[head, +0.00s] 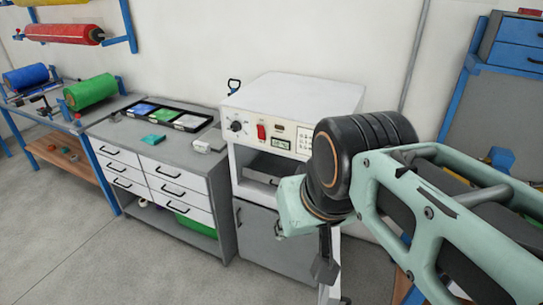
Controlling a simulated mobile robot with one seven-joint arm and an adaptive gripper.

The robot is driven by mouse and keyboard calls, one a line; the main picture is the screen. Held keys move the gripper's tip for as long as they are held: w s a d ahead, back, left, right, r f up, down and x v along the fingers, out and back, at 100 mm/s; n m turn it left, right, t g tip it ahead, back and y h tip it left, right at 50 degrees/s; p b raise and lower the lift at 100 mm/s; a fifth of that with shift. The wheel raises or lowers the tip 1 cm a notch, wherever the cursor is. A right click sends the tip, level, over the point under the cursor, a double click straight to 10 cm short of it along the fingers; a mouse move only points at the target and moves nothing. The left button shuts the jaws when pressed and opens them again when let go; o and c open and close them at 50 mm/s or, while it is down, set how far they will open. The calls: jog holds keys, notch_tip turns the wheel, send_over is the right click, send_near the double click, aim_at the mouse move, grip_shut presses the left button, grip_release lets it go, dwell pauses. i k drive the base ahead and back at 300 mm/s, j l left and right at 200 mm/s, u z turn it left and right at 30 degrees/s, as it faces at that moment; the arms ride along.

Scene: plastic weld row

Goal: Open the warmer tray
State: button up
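The warmer is a white cabinet (290,97) with a knob, a red switch and a small display on its front panel. The bay's right side is hidden behind my arm. My gripper (327,272) hangs down at the right, in front of the cabinet's lower right part as pictured, apart from the tray. Its fingers are small and partly overlapped, so their opening is unclear. I see nothing held.
Grey doors (262,235) with dark handles are under the bay. A drawer bench (160,165) with a black sample case (168,115) stands to the left. A blue-framed bench (70,125) holds film rolls farther left. Grey floor (70,240) in front is clear.

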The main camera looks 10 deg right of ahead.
aim_at(269, 168)
jog(key=k+l+u, duration=0.2)
jog(key=l, duration=0.55)
jog(key=k+l, duration=0.1)
jog(key=l, duration=0.45)
jog(key=k, duration=0.25)
jog(key=i+j, duration=0.1)
jog(key=j, duration=0.35)
jog(key=i+j+z, duration=0.1)
jog(key=j, duration=0.35)
jog(key=i+j, duration=0.15)
jog(key=j, duration=0.3)
jog(key=i+j+z, duration=0.1)
jog(key=j, duration=0.25)
jog(key=i+j, duration=0.35)
jog(key=i+j+z, duration=0.1)
jog(key=i+j, duration=0.15)
jog(key=i, duration=0.15)
jog(key=i+j+z, duration=0.1)
jog(key=i+j, duration=0.2)
jog(key=i, duration=0.1)
